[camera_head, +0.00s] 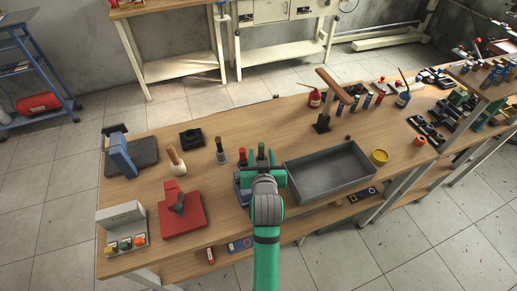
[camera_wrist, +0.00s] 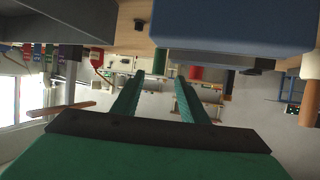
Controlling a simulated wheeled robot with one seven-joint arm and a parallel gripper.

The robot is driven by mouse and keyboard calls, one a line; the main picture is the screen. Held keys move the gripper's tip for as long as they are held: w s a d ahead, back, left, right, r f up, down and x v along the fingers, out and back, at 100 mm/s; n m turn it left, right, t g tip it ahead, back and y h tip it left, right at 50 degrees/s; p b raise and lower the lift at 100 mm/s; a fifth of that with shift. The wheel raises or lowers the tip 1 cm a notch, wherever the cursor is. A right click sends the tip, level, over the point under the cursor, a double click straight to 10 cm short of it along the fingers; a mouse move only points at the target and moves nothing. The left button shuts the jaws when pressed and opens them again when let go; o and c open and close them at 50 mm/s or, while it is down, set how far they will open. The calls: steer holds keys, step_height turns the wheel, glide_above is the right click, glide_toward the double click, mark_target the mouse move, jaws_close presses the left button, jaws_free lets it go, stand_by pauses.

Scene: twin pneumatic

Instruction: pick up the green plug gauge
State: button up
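The green plug gauge (camera_head: 261,151) stands upright on the wooden bench, seen just past my gripper in the head view; its lower part is hidden. In the wrist view, which is upside down, the green gauge (camera_wrist: 159,62) shows ahead, between the two fingers in the picture. My gripper (camera_head: 262,161) is open and empty, with its green fingers spread; they also show in the wrist view (camera_wrist: 159,80). I cannot tell how far the fingertips are from the gauge. A red-topped gauge (camera_head: 242,156) stands to its left, also seen in the wrist view (camera_wrist: 196,73).
A blue block (camera_head: 243,188) sits close beside my gripper, large in the wrist view (camera_wrist: 235,25). A grey metal tray (camera_head: 330,174) lies to the right. Bench behind the gauges is mostly clear.

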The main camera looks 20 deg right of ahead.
mark_target(261, 149)
steer(key=shift+w+d+f, duration=0.5)
steer(key=shift+w, duration=0.25)
steer(key=shift+x, duration=2.7)
steer(key=shift+a+f, duration=0.1)
steer(key=shift+f, duration=0.05)
steer(key=shift+c, duration=0.4)
jaws_close()
